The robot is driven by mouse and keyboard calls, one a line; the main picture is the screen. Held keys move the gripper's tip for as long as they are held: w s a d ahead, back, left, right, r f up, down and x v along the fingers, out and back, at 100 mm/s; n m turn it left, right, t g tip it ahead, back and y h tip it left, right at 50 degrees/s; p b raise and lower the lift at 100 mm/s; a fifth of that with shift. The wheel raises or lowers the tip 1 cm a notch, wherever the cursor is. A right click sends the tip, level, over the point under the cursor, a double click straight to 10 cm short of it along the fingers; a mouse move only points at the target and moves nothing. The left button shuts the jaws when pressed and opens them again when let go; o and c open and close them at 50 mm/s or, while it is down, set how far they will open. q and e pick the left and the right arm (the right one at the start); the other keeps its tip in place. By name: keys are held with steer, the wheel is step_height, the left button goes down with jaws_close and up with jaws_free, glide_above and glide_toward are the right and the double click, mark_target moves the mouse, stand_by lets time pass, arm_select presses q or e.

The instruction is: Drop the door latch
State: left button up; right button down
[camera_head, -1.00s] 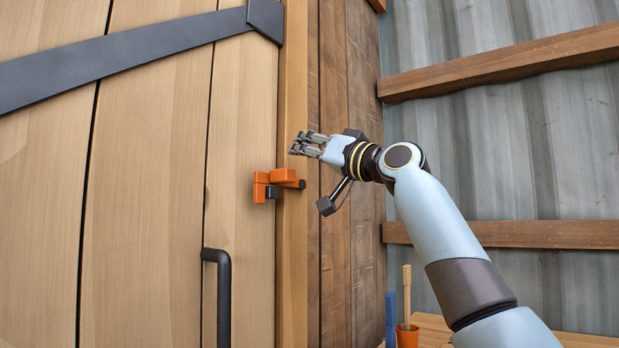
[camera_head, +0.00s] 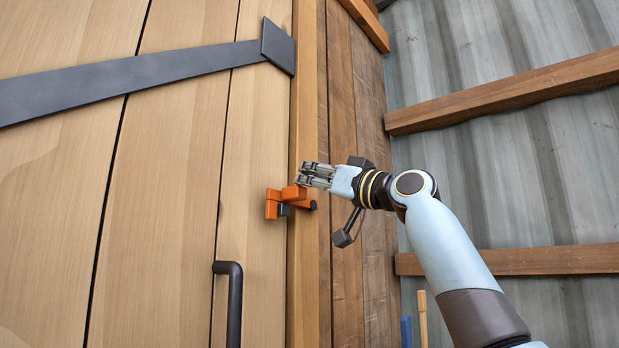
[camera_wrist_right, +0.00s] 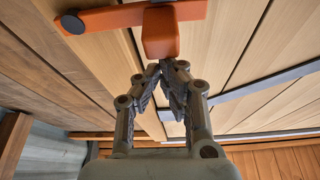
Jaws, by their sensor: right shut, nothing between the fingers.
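The orange door latch (camera_head: 273,207) sits at the door's right edge, its bar reaching across the seam to a dark round end on the post. A blocky orange knob stands out from it. In the right wrist view the bar (camera_wrist_right: 110,18) crosses the top, with the knob (camera_wrist_right: 161,35) just beyond my fingertips. My right gripper (camera_head: 303,178) is shut and empty, just above and right of the latch. Its closed tips (camera_wrist_right: 161,66) also show in the wrist view, near the knob; I cannot tell whether they touch. My left gripper is not in view.
The plank door (camera_head: 170,200) has a dark strap hinge (camera_head: 140,75) above and a dark pull handle (camera_head: 234,300) below the latch. A wooden post (camera_head: 304,270) borders it. A corrugated metal wall (camera_head: 500,190) with wooden beams (camera_head: 510,262) stands at the right.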

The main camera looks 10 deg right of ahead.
steer(key=shift+f, duration=0.2)
step_height(320, 180, up, 5)
steer(key=p, duration=0.3)
steer(key=b+v, duration=0.1)
steer(key=v, duration=0.9)
steer(key=shift+f, duration=0.4)
steer(key=shift+w+d, duration=0.1)
steer(key=shift+f, duration=0.1)
